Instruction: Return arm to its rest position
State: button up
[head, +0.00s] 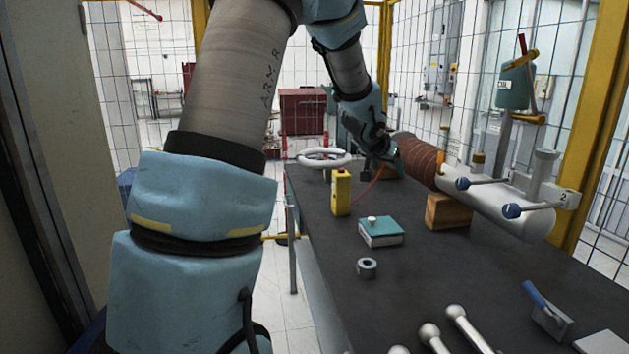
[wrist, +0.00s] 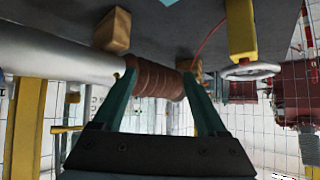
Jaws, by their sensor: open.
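My gripper (head: 388,158) is at the far part of the table, beside the brown ribbed section of the bushing (head: 418,160). My arm reaches to it from the upper left. In the wrist view, which looks inverted, my gripper (wrist: 160,78) has its two teal fingers apart. The brown ribbed bushing (wrist: 156,92) shows between and beyond them. I cannot tell whether the fingers touch it. The bushing's white cylinder (head: 495,205) lies toward the right, near a wooden block (head: 446,212).
The dark table (head: 470,270) holds a yellow meter (head: 341,193), a white handwheel (head: 324,157), a teal-and-white box (head: 381,232), a grey ring (head: 366,267) and white round-ended rods (head: 466,328). A mesh fence with yellow posts (head: 600,130) stands close behind the bushing.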

jog(key=s+a+f+n+g+y, duration=0.1)
jog(key=s+a+f+n+y, duration=0.25)
jog(key=a, duration=0.85)
jog(key=s+a+f+n+g+y, duration=0.1)
jog(key=s+a+f+g, duration=0.2)
jog(key=s+a, duration=0.4)
jog(key=s+a+f+n+g, duration=0.1)
jog(key=s+a+f+g, duration=0.2)
jog(key=s+a, duration=0.4)
jog(key=s, duration=0.8)
jog(key=shift+a+f+y, duration=0.15)
jog(key=shift+a+y, duration=0.05)
jog(key=shift+y, duration=0.15)
